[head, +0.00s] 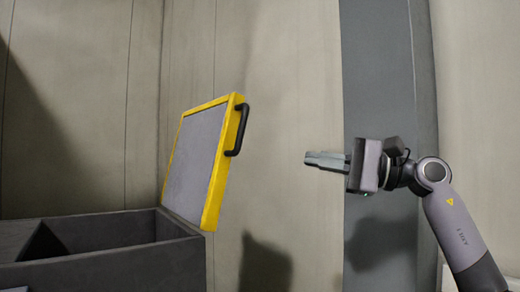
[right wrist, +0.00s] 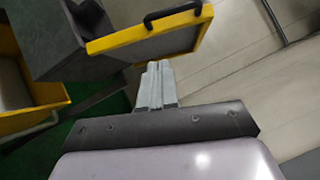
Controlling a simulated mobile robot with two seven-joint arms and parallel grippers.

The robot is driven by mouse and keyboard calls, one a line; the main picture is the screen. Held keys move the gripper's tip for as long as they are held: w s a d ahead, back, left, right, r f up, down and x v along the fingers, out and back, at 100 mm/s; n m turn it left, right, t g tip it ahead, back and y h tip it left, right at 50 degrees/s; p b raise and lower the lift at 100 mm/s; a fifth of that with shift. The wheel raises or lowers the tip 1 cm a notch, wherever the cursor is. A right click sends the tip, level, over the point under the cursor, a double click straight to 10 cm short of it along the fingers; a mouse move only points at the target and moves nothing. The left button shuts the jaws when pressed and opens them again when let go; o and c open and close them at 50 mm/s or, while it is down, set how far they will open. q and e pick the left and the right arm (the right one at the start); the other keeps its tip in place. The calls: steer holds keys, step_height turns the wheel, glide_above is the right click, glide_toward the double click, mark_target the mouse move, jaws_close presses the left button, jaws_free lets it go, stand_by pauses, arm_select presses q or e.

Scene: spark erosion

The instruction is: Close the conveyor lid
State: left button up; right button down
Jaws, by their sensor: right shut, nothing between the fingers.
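The conveyor lid (head: 195,165) is a grey panel with a yellow frame. It stands open, raised steeply at the right end of a dark grey box (head: 120,265). A black handle (head: 238,131) sits on the lid's right side near its top. My right gripper (head: 308,160) is shut and empty, to the right of the lid and apart from it, pointing left. In the right wrist view the gripper (right wrist: 154,66) shows below the lid (right wrist: 150,42) and its handle (right wrist: 172,14). My left gripper is not in view.
The box has an open dark compartment (head: 105,235). A pale panelled wall (head: 290,60) with a grey vertical column (head: 378,70) stands behind. A yellow-edged container (right wrist: 35,112) and green floor (right wrist: 95,130) show in the right wrist view. Free space lies between gripper and lid.

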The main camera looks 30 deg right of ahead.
arm_select(q)
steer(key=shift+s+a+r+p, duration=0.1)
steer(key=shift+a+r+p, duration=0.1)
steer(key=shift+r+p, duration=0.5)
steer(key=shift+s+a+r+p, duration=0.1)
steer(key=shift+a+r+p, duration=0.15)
steer(key=shift+p, duration=0.75)
arm_select(e)
steer(key=s+a+r+x, duration=0.1)
steer(key=x, duration=1)
steer(key=shift+a+r+n+h, duration=0.3)
steer(key=shift+a+r, duration=0.05)
steer(key=shift+r, duration=0.05)
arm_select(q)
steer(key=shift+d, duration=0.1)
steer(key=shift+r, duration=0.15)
arm_select(e)
steer(key=shift+a+r, duration=0.1)
